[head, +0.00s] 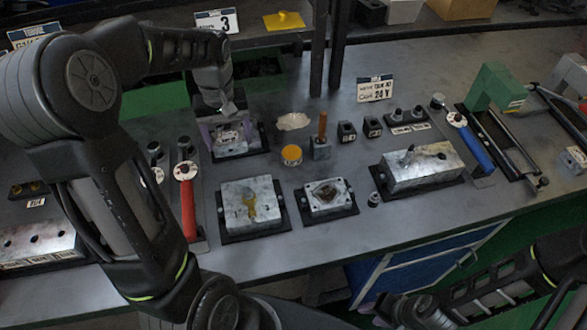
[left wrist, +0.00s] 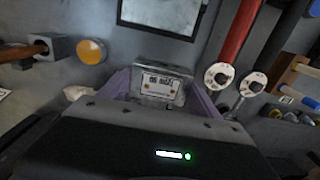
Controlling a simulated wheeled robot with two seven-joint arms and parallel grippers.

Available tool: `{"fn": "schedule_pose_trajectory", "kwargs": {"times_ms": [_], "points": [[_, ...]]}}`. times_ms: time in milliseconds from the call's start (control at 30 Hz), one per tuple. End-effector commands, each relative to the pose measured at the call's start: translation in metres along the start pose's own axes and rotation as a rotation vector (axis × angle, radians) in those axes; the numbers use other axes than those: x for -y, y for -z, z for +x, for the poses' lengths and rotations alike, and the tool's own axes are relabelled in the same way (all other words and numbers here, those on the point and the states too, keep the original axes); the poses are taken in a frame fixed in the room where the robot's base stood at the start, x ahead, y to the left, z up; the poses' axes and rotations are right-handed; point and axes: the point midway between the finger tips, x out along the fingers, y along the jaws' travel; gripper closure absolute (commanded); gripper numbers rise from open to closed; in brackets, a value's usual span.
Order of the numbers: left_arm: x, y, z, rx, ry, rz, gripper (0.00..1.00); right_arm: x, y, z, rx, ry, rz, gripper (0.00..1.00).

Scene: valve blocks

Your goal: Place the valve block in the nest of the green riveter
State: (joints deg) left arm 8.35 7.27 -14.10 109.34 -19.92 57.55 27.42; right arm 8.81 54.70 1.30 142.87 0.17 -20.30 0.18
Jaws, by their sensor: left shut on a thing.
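My left gripper (head: 227,135) has purple fingers and is shut on a grey metal valve block (head: 230,137). The block is over a black-rimmed station at the back left of the bench; whether it touches the station is unclear. In the left wrist view the valve block (left wrist: 158,82) sits between the purple fingers, with a printed face showing. The green riveter (head: 495,88) stands at the right of the bench, far from the left gripper. Its nest is not clearly visible. My right arm is low at the bottom right; its gripper (head: 385,312) is dark and its jaws are unclear.
Metal blocks on black bases (head: 252,206), (head: 327,196) and (head: 422,168) stand along the bench. A red-handled tool (head: 188,200) and a blue-handled tool (head: 476,150) lie nearby. Shelf posts (head: 319,80) rise behind.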

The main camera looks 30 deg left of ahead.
Motion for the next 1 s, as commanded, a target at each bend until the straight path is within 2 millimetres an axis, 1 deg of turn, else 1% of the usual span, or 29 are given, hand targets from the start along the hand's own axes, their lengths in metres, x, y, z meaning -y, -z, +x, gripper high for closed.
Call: {"fn": "schedule_pose_trajectory", "kwargs": {"times_ms": [367, 467, 600, 733, 833, 1000], "points": [[-0.001, 0.001, 0.001, -0.002, 0.000, -0.007, 0.97, 0.000, 0.000, -0.001, 0.000, 0.000, 0.000, 0.64], [-0.001, 0.001, 0.011, -0.001, 0.001, -0.007, 0.97, 0.001, 0.000, -0.002, 0.000, 0.000, 0.000, 0.64], [0.000, 0.000, 0.035, 0.002, 0.002, -0.007, 0.97, 0.002, -0.001, -0.005, 0.001, -0.001, 0.001, 0.64], [0.000, 0.001, 0.055, 0.000, 0.001, -0.007, 0.97, 0.002, -0.001, -0.007, 0.002, -0.002, 0.002, 0.64], [-0.001, 0.002, 0.061, -0.002, 0.000, -0.007, 0.97, 0.002, -0.001, -0.007, 0.002, -0.003, 0.002, 0.64], [-0.001, 0.002, 0.062, -0.003, -0.001, -0.007, 0.97, 0.002, -0.001, -0.006, 0.002, -0.003, 0.002, 0.64]]}}
